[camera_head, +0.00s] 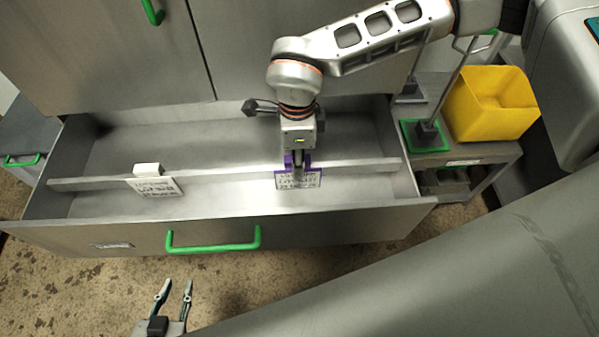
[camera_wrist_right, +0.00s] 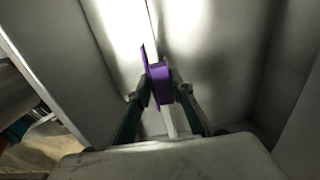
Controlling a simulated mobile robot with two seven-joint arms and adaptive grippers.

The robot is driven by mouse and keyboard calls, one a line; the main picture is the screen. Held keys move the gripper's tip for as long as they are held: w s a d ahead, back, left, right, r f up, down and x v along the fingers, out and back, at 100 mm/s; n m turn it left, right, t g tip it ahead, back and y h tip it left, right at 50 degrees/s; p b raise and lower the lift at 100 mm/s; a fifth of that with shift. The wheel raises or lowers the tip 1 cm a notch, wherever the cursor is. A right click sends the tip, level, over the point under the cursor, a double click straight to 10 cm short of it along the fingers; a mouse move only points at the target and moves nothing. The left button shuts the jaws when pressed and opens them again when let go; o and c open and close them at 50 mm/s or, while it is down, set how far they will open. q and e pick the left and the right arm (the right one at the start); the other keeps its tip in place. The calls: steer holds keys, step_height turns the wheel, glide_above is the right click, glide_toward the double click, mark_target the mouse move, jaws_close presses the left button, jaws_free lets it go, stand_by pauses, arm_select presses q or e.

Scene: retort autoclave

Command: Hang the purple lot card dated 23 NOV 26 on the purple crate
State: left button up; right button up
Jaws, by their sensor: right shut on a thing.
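A purple lot card (camera_head: 298,181) hangs over the divider rail in the open drawer, its white face toward the front of the drawer. Its print is too small to read, so I cannot tell the date. My right gripper (camera_head: 299,164) reaches down from above and is shut on the purple top of the card. The purple clip (camera_wrist_right: 160,82) also shows between the fingers of the right gripper (camera_wrist_right: 163,95) in the right wrist view, still over the rail. My left gripper (camera_head: 174,288) is open and empty, low in front of the drawer. No purple crate is in view.
A white card (camera_head: 152,179) hangs on the rail (camera_head: 225,172) at the left. The drawer (camera_head: 350,220) is pulled out, with a green handle (camera_head: 213,248). A yellow bin (camera_head: 490,105) stands on a low bench at the right.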

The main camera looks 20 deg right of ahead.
arm_select(q)
steer(key=shift+f, duration=0.1)
arm_select(e)
steer(key=shift+r, duration=0.1)
